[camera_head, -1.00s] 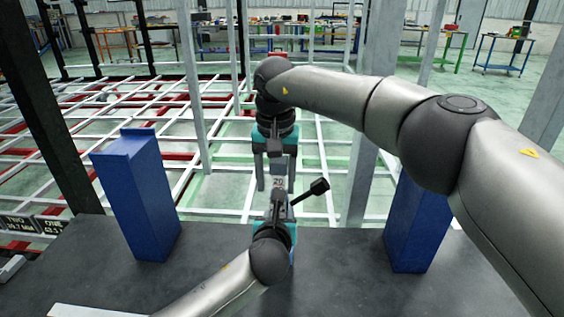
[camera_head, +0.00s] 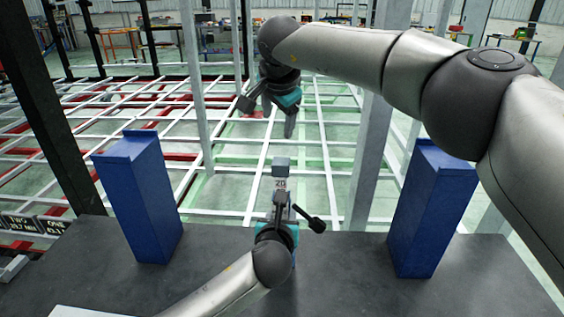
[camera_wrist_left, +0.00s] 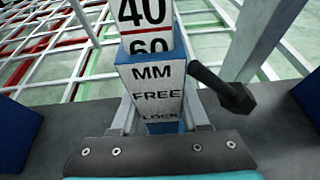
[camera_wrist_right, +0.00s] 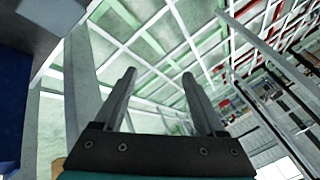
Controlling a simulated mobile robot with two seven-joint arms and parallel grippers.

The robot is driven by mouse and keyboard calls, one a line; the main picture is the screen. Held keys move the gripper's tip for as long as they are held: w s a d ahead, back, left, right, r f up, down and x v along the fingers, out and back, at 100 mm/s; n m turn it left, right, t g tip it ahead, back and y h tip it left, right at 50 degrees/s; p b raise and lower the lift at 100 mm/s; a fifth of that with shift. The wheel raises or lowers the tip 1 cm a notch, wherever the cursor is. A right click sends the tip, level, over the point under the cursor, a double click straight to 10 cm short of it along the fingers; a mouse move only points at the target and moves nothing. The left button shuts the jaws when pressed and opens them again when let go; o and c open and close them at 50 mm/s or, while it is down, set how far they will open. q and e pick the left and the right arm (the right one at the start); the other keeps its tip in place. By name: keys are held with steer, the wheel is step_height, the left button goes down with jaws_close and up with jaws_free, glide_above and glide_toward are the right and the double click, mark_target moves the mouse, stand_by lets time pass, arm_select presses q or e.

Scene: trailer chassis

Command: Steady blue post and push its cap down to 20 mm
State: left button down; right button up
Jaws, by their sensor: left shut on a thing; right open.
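The blue post (camera_wrist_left: 140,57) stands in the middle of the dark bench top, with a lettered MM, FREE and LOCK face. A white scale (camera_wrist_left: 145,14) rises from it; 40 shows, with 60 partly visible at the blue rim. A small grey-blue cap (camera_head: 281,166) tops the scale, just above a 20 mark. A dark lever (camera_wrist_left: 222,88) sticks out to the right. My left gripper (camera_head: 279,205) is shut on the post low down. My right gripper (camera_head: 279,118) is open, empty and tilted, above and beyond the cap, apart from it.
Large blue blocks stand at the left (camera_head: 137,195) and right (camera_head: 431,210) of the bench top (camera_head: 340,275). Grey uprights (camera_head: 366,150) rise behind. A white lattice frame (camera_head: 225,172) spreads beyond. Small signs (camera_head: 35,223) sit at the left edge.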

steer(key=s+a+f+m+g+y, duration=0.15)
steer(key=s+m+g+y, duration=0.5)
steer(key=m, duration=0.85)
steer(key=s+a+f+m+g+y, duration=0.1)
steer(key=s+a+m+g+y, duration=0.15)
steer(key=s+m, duration=0.95)
steer(key=m+t+y, duration=0.3)
steer(key=m, duration=1.6)
glide_toward(285, 162)
steer(key=x, duration=1)
steer(key=shift+a+f, duration=0.15)
steer(key=shift+a, duration=0.15)
